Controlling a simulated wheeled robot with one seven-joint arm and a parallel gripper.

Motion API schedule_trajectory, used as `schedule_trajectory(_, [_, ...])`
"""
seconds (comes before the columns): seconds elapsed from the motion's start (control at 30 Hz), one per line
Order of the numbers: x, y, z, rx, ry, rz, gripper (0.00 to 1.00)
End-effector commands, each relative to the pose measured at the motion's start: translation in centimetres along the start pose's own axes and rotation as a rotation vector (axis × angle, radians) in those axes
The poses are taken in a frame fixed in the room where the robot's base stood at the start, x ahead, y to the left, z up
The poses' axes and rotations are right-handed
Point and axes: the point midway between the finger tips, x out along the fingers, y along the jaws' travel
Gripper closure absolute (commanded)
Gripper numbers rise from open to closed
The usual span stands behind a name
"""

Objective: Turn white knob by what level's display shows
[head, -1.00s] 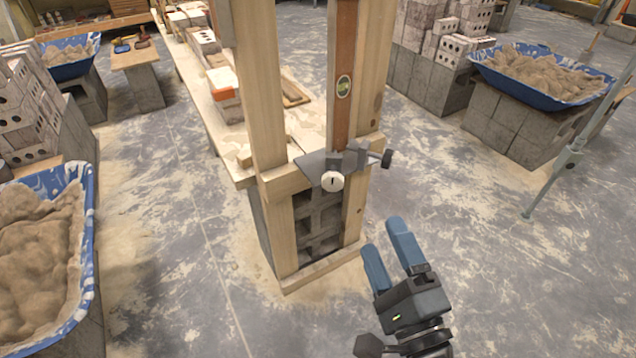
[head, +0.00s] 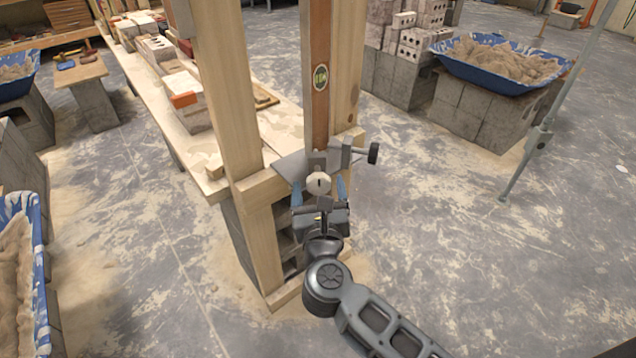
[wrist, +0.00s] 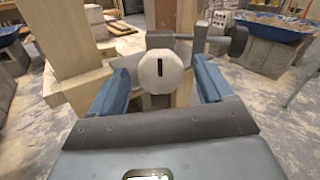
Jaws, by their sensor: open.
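The white knob (head: 318,183) is a round white face with a dark slot, on a grey metal bracket (head: 292,167) fixed to the wooden frame. In the wrist view the knob (wrist: 160,73) faces me, its slot upright. My gripper (head: 320,190) is open, its blue fingers on either side of the knob; in the wrist view the fingers (wrist: 160,82) show gaps to it, and I cannot tell any contact. The brown level (head: 319,90) stands upright against the right post. Its oval green display (head: 321,77) is too small to read.
A dark side knob (head: 373,153) sticks out right of the bracket. Wooden posts (head: 222,90) rise close behind my gripper. A long bench (head: 180,128) with bricks runs back left. Blue mortar tubs (head: 490,82) stand on blocks.

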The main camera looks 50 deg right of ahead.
Motion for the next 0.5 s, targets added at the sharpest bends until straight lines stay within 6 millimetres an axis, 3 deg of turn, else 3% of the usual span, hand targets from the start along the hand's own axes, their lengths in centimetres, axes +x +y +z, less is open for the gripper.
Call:
schedule_trajectory(0.2, [1.7,0.0,0.0,-0.001,0.000,0.000,0.20])
schedule_trajectory(0.5, [1.9,0.0,-0.1,-0.002,0.001,0.000,0.22])
